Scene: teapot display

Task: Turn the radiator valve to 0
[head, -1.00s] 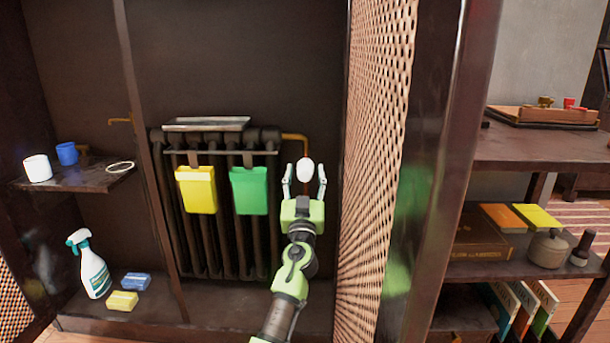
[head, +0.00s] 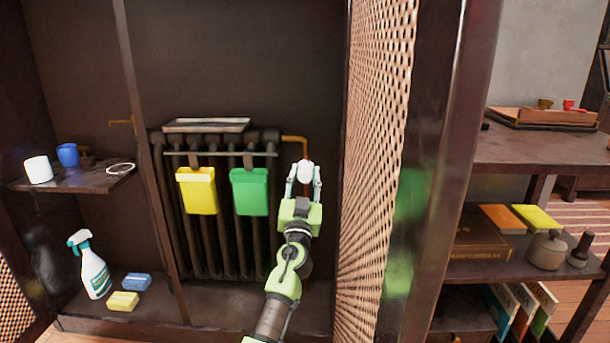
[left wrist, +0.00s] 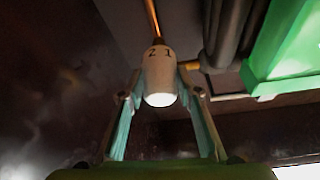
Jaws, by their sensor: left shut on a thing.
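The radiator valve is a white knob (head: 305,171) at the right end of the dark radiator (head: 231,245), below a copper pipe. In the left wrist view the white knob (left wrist: 159,76) shows the numbers 2 and 1 near its pipe end; no 0 is readable. My left gripper (head: 304,178) is shut on the knob, with one finger on each side of it. In the left wrist view the fingers of my left gripper (left wrist: 159,95) reach both sides of the knob. My right gripper is not in view.
A yellow container (head: 197,192) and a green container (head: 249,193) hang on the radiator, the green one just left of my gripper. A woven panel (head: 375,150) stands close on the right. A spray bottle (head: 93,268) and sponges are at lower left.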

